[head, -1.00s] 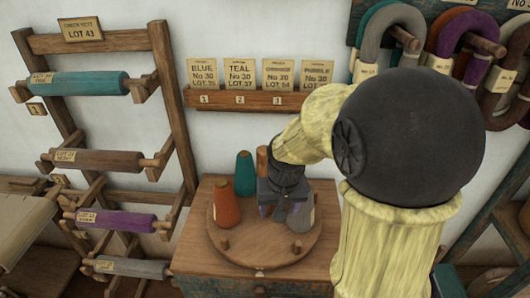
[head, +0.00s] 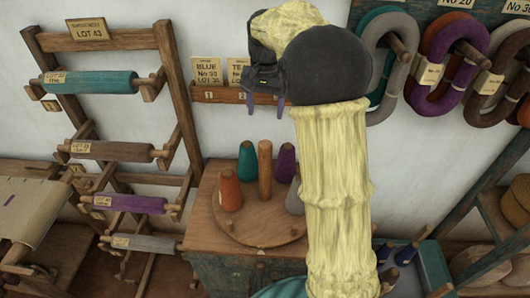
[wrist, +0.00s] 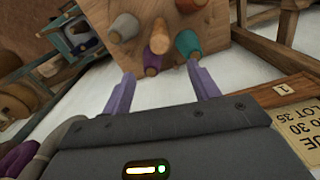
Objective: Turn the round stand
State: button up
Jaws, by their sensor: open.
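The round stand (head: 262,232) is a wooden disc on top of a cabinet, with a wooden post (head: 265,168) at its middle. Around the post stand an orange cone (head: 230,190), a teal cone (head: 247,168), a purple cone (head: 286,163) and a grey cone (head: 293,200). My arm partly hides the disc's right side. My gripper (head: 267,107) is open and empty, raised above and behind the stand near the wall cards, clear of the cones. In the wrist view its purple fingers (wrist: 160,74) are spread, with the post and teal cone beyond them.
A card rail (head: 225,96) is on the wall beside my gripper. A roll rack (head: 165,95) stands at the left, and yarn loops (head: 385,65) hang at the upper right. A teal crate (head: 432,270) sits right of the cabinet (head: 215,268).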

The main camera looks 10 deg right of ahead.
aim_at(265, 154)
jog(key=shift+f, duration=0.1)
notch_tip(265, 154, down, 17)
jog(key=p, duration=0.4)
jog(key=shift+f+p, duration=0.1)
jog(key=shift+p, duration=0.2)
grip_shut()
